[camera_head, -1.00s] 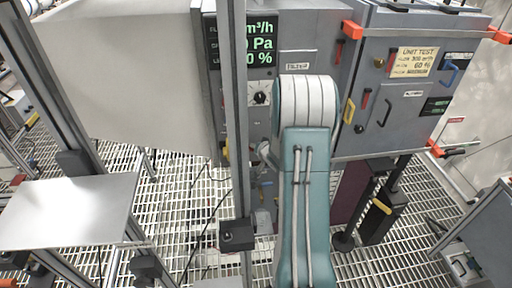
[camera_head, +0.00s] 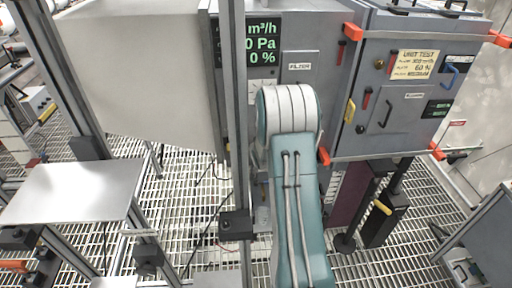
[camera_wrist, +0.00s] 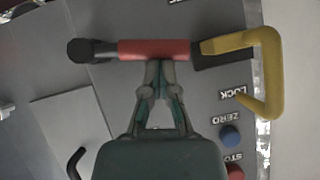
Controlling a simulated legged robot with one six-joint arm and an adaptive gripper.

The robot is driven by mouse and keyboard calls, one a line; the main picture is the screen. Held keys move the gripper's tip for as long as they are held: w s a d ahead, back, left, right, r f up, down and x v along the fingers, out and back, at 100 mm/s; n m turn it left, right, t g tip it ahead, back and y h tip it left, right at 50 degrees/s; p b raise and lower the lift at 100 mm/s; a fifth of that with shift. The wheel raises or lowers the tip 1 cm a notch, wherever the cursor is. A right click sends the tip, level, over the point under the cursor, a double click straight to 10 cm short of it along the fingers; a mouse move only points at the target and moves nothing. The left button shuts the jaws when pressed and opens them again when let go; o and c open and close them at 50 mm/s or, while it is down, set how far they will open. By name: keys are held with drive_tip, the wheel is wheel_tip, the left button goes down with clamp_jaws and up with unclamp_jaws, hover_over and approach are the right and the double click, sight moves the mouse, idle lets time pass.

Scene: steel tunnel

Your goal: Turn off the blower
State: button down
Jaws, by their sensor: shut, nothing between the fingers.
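The grey blower cabinet (camera_head: 300,40) stands at the back centre in the head view. Its dark display (camera_head: 262,42) shows green text, with the bottom line ending in "0 %". In the wrist view, upside-down labels mark a blue ZERO button (camera_wrist: 230,136) and a red STOP button (camera_wrist: 235,172). A LOCK label (camera_wrist: 236,93) is beside a yellow hooked handle (camera_wrist: 270,70). A red lever grip (camera_wrist: 153,49) with a black end lies across the top. My gripper (camera_wrist: 160,66) is shut, its fingertips just below the red grip; contact is unclear. My arm hides the gripper in the head view.
A vertical metal post (camera_head: 238,120) stands close left of my arm. A grey side table (camera_head: 72,190) is at left. A unit with handles (camera_head: 405,90) is at right. The floor is open white grating (camera_head: 185,165).

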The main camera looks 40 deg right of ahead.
drive_tip(key=shift+w+a+f, duration=0.2)
drive_tip(key=shift+a+f, duration=0.05)
drive_tip(key=shift+f, duration=0.55)
idle(0.4)
drive_tip(key=s+a+r, duration=0.4)
drive_tip(key=s+r, duration=0.3)
drive_tip(key=r, duration=0.4)
drive_tip(key=shift+s+a, duration=0.3)
drive_tip(key=shift+a, duration=0.1)
